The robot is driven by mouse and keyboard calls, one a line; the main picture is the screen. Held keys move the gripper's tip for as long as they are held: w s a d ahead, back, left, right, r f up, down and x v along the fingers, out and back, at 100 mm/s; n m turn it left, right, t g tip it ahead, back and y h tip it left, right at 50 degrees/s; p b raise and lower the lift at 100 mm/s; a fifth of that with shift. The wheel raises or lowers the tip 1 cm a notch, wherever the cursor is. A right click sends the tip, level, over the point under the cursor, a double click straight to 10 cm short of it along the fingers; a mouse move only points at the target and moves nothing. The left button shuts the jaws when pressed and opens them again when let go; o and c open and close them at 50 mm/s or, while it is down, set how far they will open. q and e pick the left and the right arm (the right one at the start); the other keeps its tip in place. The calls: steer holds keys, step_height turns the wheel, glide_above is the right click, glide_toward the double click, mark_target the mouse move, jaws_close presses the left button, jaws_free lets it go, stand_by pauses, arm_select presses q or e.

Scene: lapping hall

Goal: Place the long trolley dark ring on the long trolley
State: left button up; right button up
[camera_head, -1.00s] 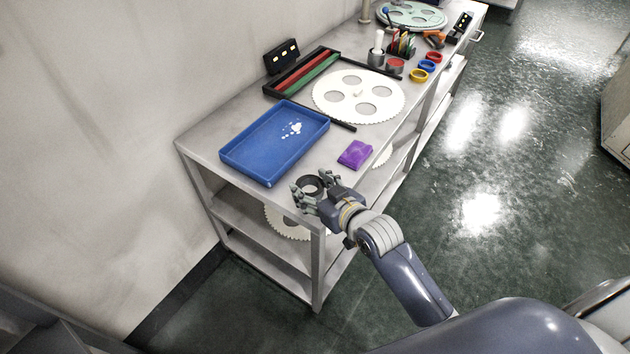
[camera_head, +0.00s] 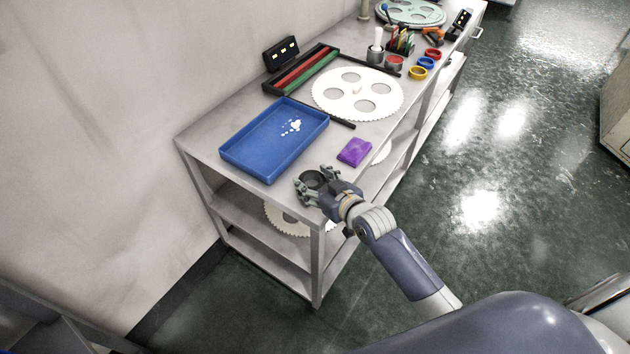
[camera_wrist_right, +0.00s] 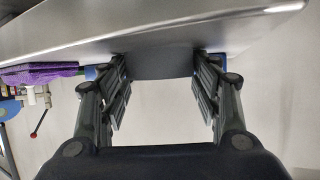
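The long trolley (camera_head: 215,128) is a grey metal shelved table along the wall. The dark ring (camera_head: 312,180) is at its near right corner, between the fingers of my right gripper (camera_head: 317,182). In the right wrist view the dark ring (camera_wrist_right: 160,64) spans the gap between the two fingertips, and the fingers appear to touch its sides. The trolley top (camera_wrist_right: 75,35) shows just behind it, with the picture upside down. I cannot tell whether the ring rests on the top or is held slightly above it. My left gripper is not in view.
A blue tray (camera_head: 238,152) and a purple block (camera_head: 355,151) are closest to the ring. Farther back are a white toothed disc (camera_head: 357,91), a black rack with red and green bars (camera_head: 300,70), and yellow, blue and red rings. Bare top lies between tray and block.

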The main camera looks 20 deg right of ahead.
steer(key=o, duration=0.3)
steer(key=shift+s+r, duration=0.1)
steer(key=shift+r, duration=0.1)
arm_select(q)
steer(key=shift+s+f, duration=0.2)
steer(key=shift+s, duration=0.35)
arm_select(e)
steer(key=v, duration=1.1)
steer(key=shift+s+r, duration=0.25)
steer(key=shift+s, duration=0.05)
steer(key=shift+d, duration=0.1)
